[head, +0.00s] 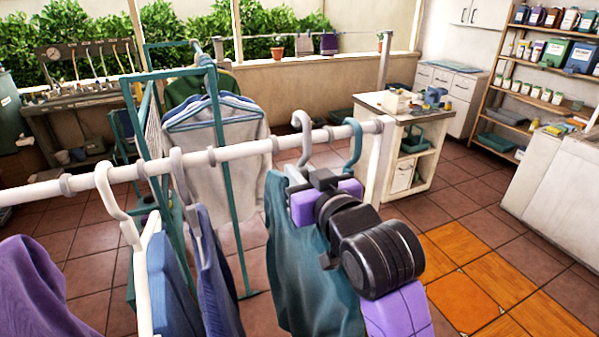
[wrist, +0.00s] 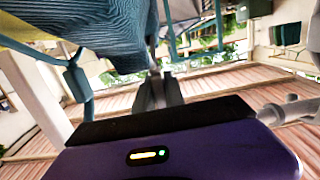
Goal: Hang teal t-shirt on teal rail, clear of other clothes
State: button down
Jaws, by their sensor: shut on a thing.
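The teal t-shirt (head: 305,275) hangs below my gripper (head: 308,190) in the head view, in front of the white rail's right end. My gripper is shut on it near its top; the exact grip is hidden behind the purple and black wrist. A teal hanger hook (head: 353,145) rises beside the gripper at the white rail; whether it touches cannot be told. In the wrist view the ribbed teal cloth (wrist: 90,35) lies beside the grey fingers (wrist: 158,90), with a teal hook (wrist: 80,80) at left. The teal rail (head: 165,74) stands farther back at left.
The white rail (head: 235,149) crosses the foreground, holding blue clothes (head: 170,285) and a pale empty-looking hook (head: 301,130). Purple cloth (head: 40,290) is at lower left. A grey shirt (head: 218,150) and a green garment (head: 200,88) hang at the teal rail. A cabinet (head: 405,140) stands behind.

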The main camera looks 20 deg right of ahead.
jog(key=shift+r, duration=0.2)
jog(key=s+p, duration=0.1)
jog(key=s, duration=0.5)
jog(key=s+r+p, duration=0.1)
jog(key=s, duration=0.2)
jog(key=shift+s+p, duration=0.1)
jog(key=shift+p, duration=0.25)
jog(key=shift+s, duration=0.5)
